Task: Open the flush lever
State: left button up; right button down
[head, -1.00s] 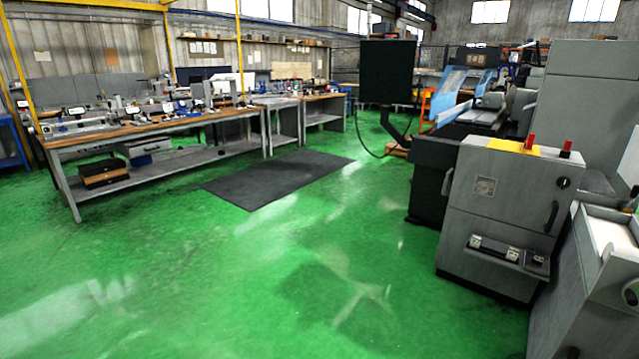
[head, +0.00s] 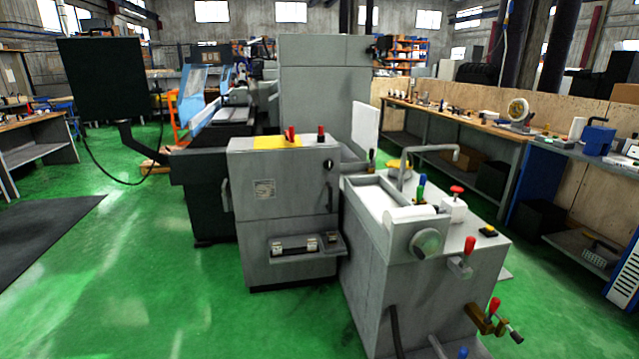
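The cylindrical grinder fills the middle of the head view. At its right is a grey coolant tank unit (head: 385,285) with several levers. A red-handled lever on a small grey block (head: 465,255) sits on its front face. A lower red-handled lever on a brass valve (head: 490,315) stands out from the same face, its red handle pointing up. Green and blue handles (head: 421,188) stand upright on top, beside a bent grey pipe (head: 428,152). I cannot tell which of these is the flush lever. Neither gripper is in view.
A grey control cabinet (head: 285,200) with red knobs and a yellow plate stands left of the tank. A dark screen box (head: 103,78) hangs at the left. A workbench (head: 455,115) runs along the right wall. Green floor (head: 190,310) is clear in front.

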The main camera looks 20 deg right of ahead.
aim_at(421, 190)
jog(key=i+z, duration=0.3)
jog(key=i, duration=0.45)
jog(key=i+z, duration=0.25)
jog(key=i, duration=0.5)
jog(key=i+j+z, duration=0.2)
jog(key=i+z, duration=0.2)
jog(key=i, duration=0.15)
jog(key=i+j+z, duration=0.4)
jog(key=i, duration=0.15)
jog(key=i+j+z, duration=0.4)
jog(key=i+j, duration=0.05)
jog(key=j, duration=0.05)
